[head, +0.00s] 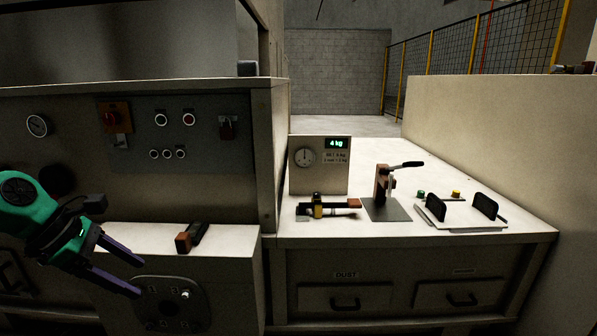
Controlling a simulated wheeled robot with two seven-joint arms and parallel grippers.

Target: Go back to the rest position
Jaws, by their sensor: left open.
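My left gripper (135,275) is at the lower left of the head view, on a green and black arm. Its two long dark purple fingers point right and down, spread apart, with nothing between them. It hangs in front of the pale ledge (225,241), left of a dark block with a brown end (191,237) that lies on the ledge, and does not touch that block. My right gripper is not in view.
A grey control panel (190,136) rises behind the ledge. The white bench (400,228) at right carries a display box (320,176), a lever press (382,190), a clamp-like tool (328,207) and a plate with black uprights (463,215). Drawers (346,298) are below.

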